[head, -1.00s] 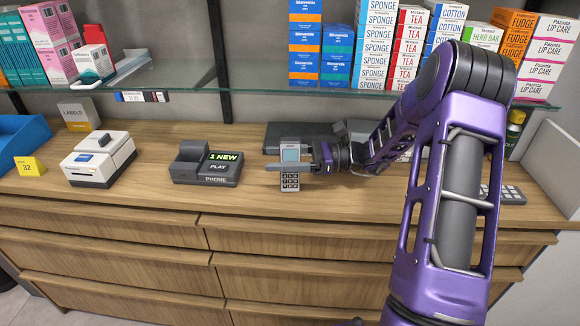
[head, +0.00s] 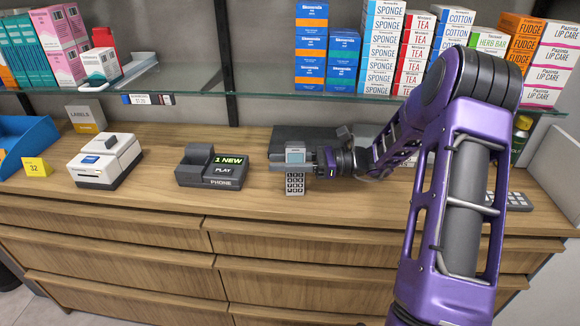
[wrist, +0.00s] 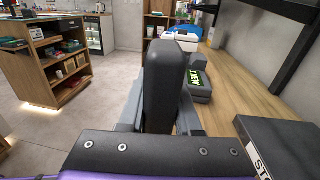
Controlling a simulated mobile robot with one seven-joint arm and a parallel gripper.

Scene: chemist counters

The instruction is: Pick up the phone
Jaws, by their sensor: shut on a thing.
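The phone (head: 295,183) is a grey handset with a pale screen and dark keys, held upright with its keypad facing the head camera. My gripper (head: 297,168) is shut on the phone, its fingers across the handset's middle just below the screen. In the wrist view the phone's dark back (wrist: 166,85) stands between the fingers and fills the centre. The phone appears to be at or just above the counter; I cannot tell whether it touches. The phone base (head: 212,167), with a lit "1 NEW" display and an empty cradle, sits to the left.
A white label printer (head: 105,160) and a yellow "32" card (head: 36,167) stand at left on the wooden counter (head: 150,203). A dark flat box (head: 300,138) lies behind my gripper. A glass shelf (head: 260,104) with stacked boxes hangs above. The counter front is clear.

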